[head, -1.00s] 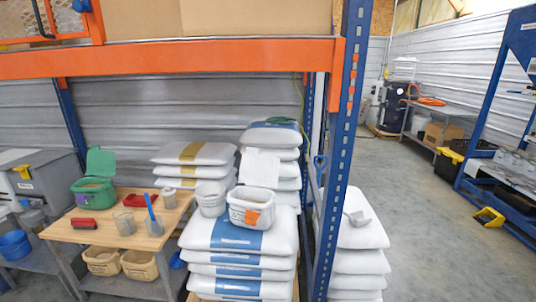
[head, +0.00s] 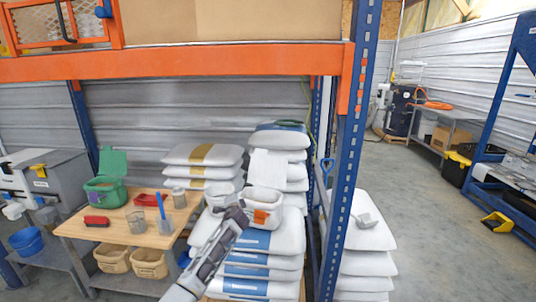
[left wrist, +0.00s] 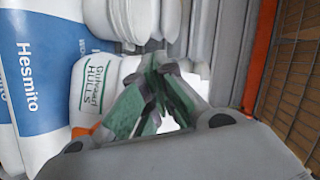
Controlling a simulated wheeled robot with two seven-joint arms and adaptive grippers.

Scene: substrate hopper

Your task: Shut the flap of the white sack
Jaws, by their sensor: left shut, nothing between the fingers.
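The small white sack (head: 262,201) with an orange patch stands open on top of the stacked large bags. Its pale flap (head: 267,166) stands up behind the opening. My left gripper (head: 241,207) is at the sack's front left, shut and empty; whether it touches the sack I cannot tell. In the left wrist view the fingers (left wrist: 151,108) with green pads are together in front of the sack's face (left wrist: 98,85), which carries green lettering. The flap is not clear in that view. My right gripper is not in view.
A white tub (head: 220,195) stands left of the sack. The wooden bench (head: 125,232) holds a green lidded bin (head: 107,188), scoops and cups. A blue rack post (head: 342,205) rises at the right, and an orange beam (head: 180,64) crosses above. Open floor lies right.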

